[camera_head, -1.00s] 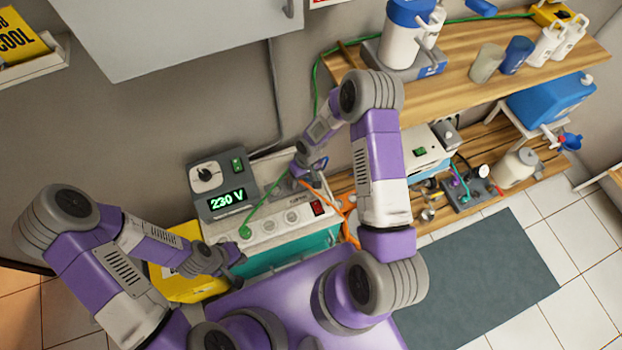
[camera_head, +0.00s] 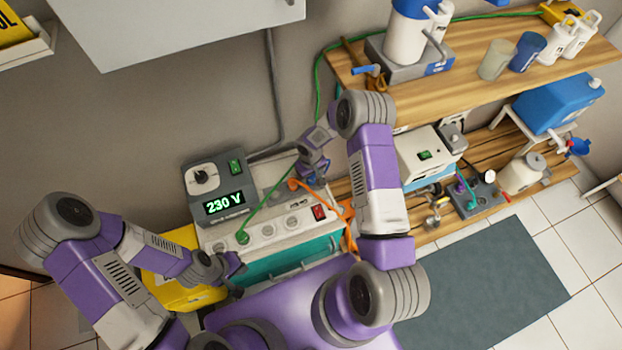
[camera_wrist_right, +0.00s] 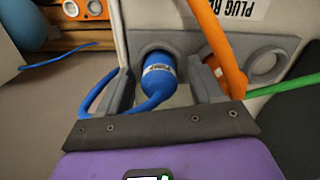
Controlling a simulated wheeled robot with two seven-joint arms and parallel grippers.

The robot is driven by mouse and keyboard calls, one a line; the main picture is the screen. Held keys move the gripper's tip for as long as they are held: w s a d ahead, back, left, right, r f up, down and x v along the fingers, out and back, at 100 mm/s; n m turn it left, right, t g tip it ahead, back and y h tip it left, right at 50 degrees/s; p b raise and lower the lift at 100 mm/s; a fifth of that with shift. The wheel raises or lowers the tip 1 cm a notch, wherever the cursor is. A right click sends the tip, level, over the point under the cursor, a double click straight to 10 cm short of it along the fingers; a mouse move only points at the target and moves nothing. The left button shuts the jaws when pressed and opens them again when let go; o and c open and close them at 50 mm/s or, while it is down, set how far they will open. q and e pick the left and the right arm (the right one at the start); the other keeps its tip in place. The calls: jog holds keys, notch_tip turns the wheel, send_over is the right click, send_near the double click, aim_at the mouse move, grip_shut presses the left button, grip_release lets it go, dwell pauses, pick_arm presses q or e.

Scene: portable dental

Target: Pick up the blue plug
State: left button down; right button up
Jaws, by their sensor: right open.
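The blue plug (camera_wrist_right: 159,77) sits in a round opening of a grey holder (camera_wrist_right: 225,45) in the right wrist view, with its blue cable (camera_wrist_right: 97,88) bending off to the left. My right gripper (camera_wrist_right: 163,92) is open, its two fingers on either side of the plug, with a visible gap at each side. In the head view my right gripper (camera_head: 312,178) hangs at the back right of the white-topped box, and the plug is hidden there. My left gripper (camera_head: 234,266) is low at the box's front left, too small to read its jaws.
An orange cable (camera_wrist_right: 216,45) runs just right of the right finger, near an empty holder opening (camera_wrist_right: 267,63). A green cable (camera_head: 268,209) crosses the socket box (camera_head: 262,247). The 230 V unit (camera_head: 218,188) stands behind. Wooden shelves (camera_head: 460,75) are to the right.

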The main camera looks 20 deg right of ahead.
jog(key=c, duration=1.1)
notch_tip(320, 180, up, 10)
jog(key=p, duration=0.3)
jog(key=shift+p, duration=0.35)
jog(key=shift+c, duration=0.2)
